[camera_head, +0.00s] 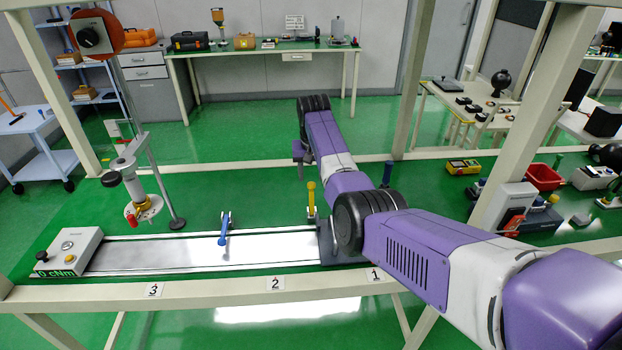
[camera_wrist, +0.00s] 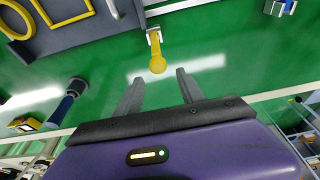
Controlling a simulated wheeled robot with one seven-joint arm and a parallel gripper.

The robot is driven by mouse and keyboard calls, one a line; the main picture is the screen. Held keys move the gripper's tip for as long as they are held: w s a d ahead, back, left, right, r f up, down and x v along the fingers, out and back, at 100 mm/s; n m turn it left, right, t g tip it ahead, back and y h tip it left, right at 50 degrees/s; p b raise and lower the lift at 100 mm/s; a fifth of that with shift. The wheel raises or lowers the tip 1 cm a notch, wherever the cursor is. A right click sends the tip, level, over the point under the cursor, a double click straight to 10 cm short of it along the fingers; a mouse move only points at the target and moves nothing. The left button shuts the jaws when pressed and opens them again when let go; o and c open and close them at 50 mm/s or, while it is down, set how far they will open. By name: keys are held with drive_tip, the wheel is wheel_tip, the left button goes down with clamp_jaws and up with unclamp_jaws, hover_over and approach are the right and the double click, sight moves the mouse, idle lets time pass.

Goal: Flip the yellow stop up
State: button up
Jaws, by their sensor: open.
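The yellow stop (camera_head: 311,197) is a short handle with a round knob, mounted at the right part of the metal track (camera_head: 180,250). In the head view its knob end is uppermost in the picture; I cannot tell whether it stands upright or lies away from the camera. My gripper (camera_head: 299,172) is open and empty, beyond and slightly left of the stop. In the wrist view the yellow stop (camera_wrist: 156,55) points its knob toward the gap between the spread fingers of my gripper (camera_wrist: 158,75), with no visible contact.
A blue stop (camera_head: 224,229) sits further left on the track, and another blue handle (camera_head: 387,174) stands right of my arm. A meter box (camera_head: 68,251) is at the track's left end. A post with a weight (camera_head: 130,190) stands behind. Green surface behind the track is mostly clear.

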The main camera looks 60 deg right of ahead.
drive_tip(key=shift+v, duration=2.3)
